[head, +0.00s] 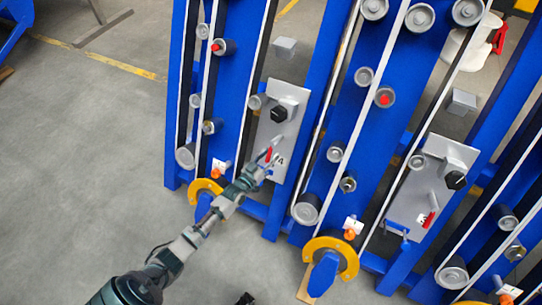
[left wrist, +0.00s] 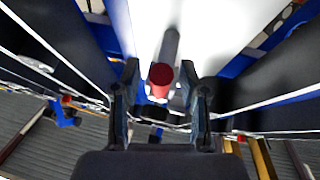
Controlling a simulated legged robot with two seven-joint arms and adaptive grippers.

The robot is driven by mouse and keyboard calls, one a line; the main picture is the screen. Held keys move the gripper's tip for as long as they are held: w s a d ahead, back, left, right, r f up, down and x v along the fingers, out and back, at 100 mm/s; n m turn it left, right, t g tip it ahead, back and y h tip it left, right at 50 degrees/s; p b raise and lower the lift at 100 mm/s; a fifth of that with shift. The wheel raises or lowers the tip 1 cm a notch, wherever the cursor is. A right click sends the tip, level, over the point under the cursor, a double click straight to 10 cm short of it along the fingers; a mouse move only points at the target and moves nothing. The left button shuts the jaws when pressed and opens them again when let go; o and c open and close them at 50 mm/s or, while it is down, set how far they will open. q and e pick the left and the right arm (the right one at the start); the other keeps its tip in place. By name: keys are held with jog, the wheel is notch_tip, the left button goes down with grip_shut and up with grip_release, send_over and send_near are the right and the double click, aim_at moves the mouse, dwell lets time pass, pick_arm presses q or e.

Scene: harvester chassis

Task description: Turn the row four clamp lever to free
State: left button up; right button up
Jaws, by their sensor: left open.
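A grey clamp plate (head: 289,100) with a black knob (head: 279,114) is on the blue chassis row in the middle left of the head view. A dark mark beside the lever looks like a 4. The clamp lever's red end (head: 268,154) shows low on this plate. My left gripper (head: 267,168) is at the lever, coming from the lower left. In the left wrist view the lever's red tip (left wrist: 161,76) and grey shaft (left wrist: 169,47) show between the spread fingers of my left gripper (left wrist: 161,105). No firm grip shows.
A second plate (head: 409,208) with a red-tipped lever (head: 428,219) is on the row to the right. Blue rails, grey rollers (head: 305,210) and yellow flanges (head: 331,250) surround the plates. Bare grey floor (head: 90,150) lies to the left.

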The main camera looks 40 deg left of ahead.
pick_arm(q)
jog(key=shift+c, duration=0.9)
grip_shut()
